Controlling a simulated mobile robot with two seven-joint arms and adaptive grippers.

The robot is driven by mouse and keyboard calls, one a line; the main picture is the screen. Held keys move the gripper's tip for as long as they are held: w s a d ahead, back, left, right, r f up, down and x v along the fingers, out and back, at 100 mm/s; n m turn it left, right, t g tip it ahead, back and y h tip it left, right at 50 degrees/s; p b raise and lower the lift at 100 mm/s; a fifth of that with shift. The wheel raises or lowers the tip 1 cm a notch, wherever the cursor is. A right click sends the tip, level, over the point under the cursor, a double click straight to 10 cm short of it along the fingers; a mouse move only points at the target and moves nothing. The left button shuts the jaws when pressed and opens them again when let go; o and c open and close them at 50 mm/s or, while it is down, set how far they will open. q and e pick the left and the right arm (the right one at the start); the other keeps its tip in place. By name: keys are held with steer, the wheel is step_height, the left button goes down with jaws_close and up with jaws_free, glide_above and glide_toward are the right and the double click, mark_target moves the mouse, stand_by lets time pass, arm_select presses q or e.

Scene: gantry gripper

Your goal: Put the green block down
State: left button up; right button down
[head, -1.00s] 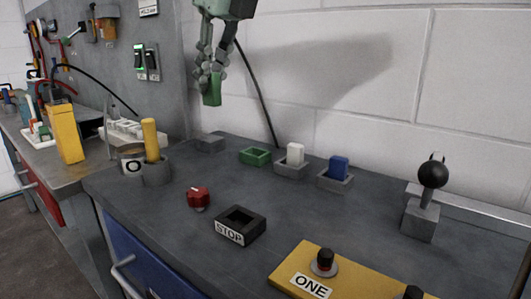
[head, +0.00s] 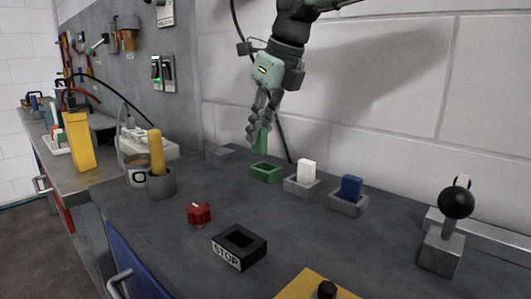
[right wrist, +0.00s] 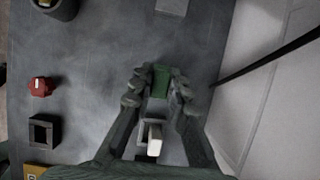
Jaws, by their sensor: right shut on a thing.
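My right gripper (head: 259,134) comes down from the top in the head view. It is shut on the green block (head: 261,142), which it holds roughly upright. The block's lower end shows just above the green open-topped holder (head: 266,172) on the grey bench; a small gap seems to remain. In the right wrist view the green block (right wrist: 160,79) sits between the two fingertips (right wrist: 157,88). The green holder cannot be made out there. My left gripper is not in view.
Right of the green holder, a white block (head: 307,170) and a blue block (head: 351,187) stand in grey holders. A grey piece (head: 220,154) lies left. A red knob (head: 199,213), the STOP box (head: 239,247) and a black-ball lever (head: 456,203) stand around clear bench.

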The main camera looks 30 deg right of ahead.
mark_target(266, 151)
steer(key=shift+s+d+f, duration=0.1)
steer(key=shift+d+f, duration=0.35)
steer(key=shift+d, duration=0.25)
step_height(266, 151, down, 3)
steer(key=shift+f, duration=0.45)
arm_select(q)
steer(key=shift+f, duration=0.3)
arm_select(e)
steer(key=shift+f, duration=0.1)
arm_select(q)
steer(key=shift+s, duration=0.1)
